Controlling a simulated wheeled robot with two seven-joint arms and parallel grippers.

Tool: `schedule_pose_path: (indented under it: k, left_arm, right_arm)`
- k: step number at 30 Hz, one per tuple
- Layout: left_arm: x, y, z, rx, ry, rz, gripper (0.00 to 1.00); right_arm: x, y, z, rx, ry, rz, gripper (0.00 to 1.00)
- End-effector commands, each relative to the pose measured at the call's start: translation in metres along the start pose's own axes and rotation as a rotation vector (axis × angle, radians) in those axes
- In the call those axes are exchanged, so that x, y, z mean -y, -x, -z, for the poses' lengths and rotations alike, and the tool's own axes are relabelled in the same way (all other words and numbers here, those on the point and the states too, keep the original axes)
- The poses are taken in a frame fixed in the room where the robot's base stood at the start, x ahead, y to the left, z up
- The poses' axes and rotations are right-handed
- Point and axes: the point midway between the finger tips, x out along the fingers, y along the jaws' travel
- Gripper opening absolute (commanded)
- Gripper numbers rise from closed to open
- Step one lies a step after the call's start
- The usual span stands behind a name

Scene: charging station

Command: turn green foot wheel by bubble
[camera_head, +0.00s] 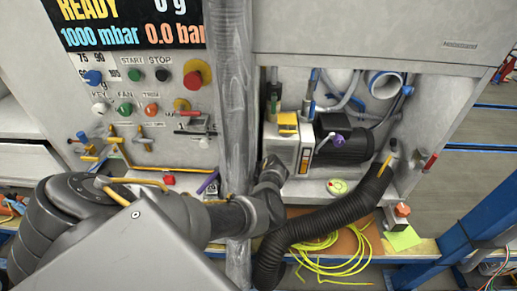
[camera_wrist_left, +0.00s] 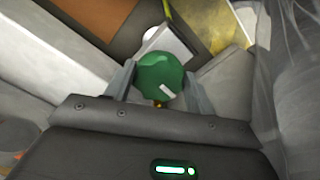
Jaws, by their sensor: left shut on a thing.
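The green foot wheel (camera_wrist_left: 161,75) shows in the left wrist view, between the two fingers of my left gripper (camera_wrist_left: 160,82). The gripper is shut on it, with one finger at each side. A pale mark shows on the wheel's face. In the head view my left arm reaches in from the left past the clear column, and its fingers and the wheel are hidden. A round yellow-green bubble level (camera_head: 338,187) lies on the machine's ledge right of the arm. The bubble inside it is too small to make out. My right gripper is not in view.
A black corrugated hose (camera_head: 325,221) curves in front of the ledge. A yellow-green cable (camera_head: 337,267) lies coiled below. A pump (camera_head: 345,147) stands in the open bay. A panel with knobs and a red button (camera_head: 196,76) is at the left. A blue post (camera_head: 455,240) stands at the right.

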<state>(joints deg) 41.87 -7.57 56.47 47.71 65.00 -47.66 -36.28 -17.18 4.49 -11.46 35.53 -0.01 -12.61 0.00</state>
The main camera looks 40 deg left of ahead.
Motion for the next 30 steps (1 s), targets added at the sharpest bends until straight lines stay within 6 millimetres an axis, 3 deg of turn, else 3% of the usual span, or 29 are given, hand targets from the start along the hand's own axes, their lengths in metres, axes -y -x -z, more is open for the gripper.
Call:
schedule_pose_path:
  k: [10, 11, 15, 24, 30]
  left_arm:
    - [0.000, 0.000, 0.000, 0.000, 0.003, 0.001, 0.32]
    - [0.000, 0.000, 0.000, 0.000, 0.003, 0.001, 0.56]
    - [0.000, 0.000, 0.000, 0.000, 0.002, 0.001, 0.74]
    - [0.000, 0.002, 0.000, 0.000, 0.002, 0.000, 0.75]
    - [-0.001, 0.028, 0.001, -0.002, 0.003, -0.001, 0.75]
  right_arm:
    - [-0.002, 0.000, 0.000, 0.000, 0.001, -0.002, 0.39]
    - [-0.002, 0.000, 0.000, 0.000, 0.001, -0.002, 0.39]
    - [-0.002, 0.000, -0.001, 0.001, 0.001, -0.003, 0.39]
    - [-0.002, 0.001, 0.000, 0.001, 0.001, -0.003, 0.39]
    - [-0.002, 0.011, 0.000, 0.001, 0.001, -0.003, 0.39]
